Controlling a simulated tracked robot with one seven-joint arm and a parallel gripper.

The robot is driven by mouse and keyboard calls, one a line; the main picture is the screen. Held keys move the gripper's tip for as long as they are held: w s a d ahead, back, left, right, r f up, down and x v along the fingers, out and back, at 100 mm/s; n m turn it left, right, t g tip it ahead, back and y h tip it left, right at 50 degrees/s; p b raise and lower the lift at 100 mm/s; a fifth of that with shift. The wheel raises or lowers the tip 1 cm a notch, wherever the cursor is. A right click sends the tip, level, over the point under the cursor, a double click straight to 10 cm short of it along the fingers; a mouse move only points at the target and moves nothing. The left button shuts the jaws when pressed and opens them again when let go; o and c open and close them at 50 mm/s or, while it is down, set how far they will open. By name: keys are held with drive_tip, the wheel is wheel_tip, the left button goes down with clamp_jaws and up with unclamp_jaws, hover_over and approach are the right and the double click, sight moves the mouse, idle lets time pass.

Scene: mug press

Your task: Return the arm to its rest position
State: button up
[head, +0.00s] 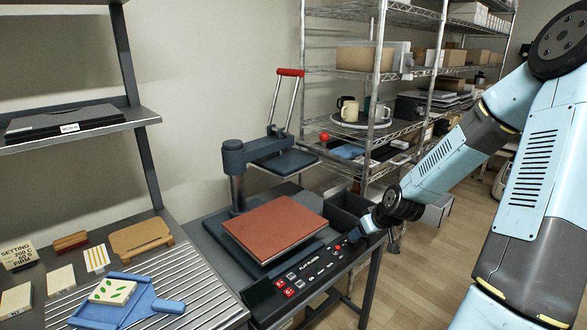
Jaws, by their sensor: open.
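My light-blue arm (437,160) reaches in from the right, angled down to the left. My gripper (355,235) is at its low end, over the right end of the press's control panel (305,272) and close to a dark bin (349,212). The gripper is small here and partly turned away; I see nothing held in it. I cannot tell whether it touches the panel. The press has a flat red-brown pad (275,227) and a raised dark upper plate (284,161) with a red-topped handle (290,73).
A wire shelf rack (340,74) stands behind, with mugs on a round tray (360,121). At lower left, a blue tray (166,306) holds a leaf-patterned piece (113,291) on a ribbed surface. A wooden stand (141,237) is behind it. Open floor (430,262) lies at right.

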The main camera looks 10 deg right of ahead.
drive_tip(key=s+a+r+m+h, duration=0.1)
drive_tip(key=s+a+r+m, duration=0.1)
drive_tip(key=s+r, duration=1.2)
drive_tip(key=s+a+r+m+h, duration=0.2)
drive_tip(key=s+a+r, duration=0.1)
drive_tip(key=s+r, duration=1)
wheel_tip(320, 180, up, 3)
drive_tip(key=shift+s+r, duration=0.1)
drive_tip(key=shift+s, duration=0.25)
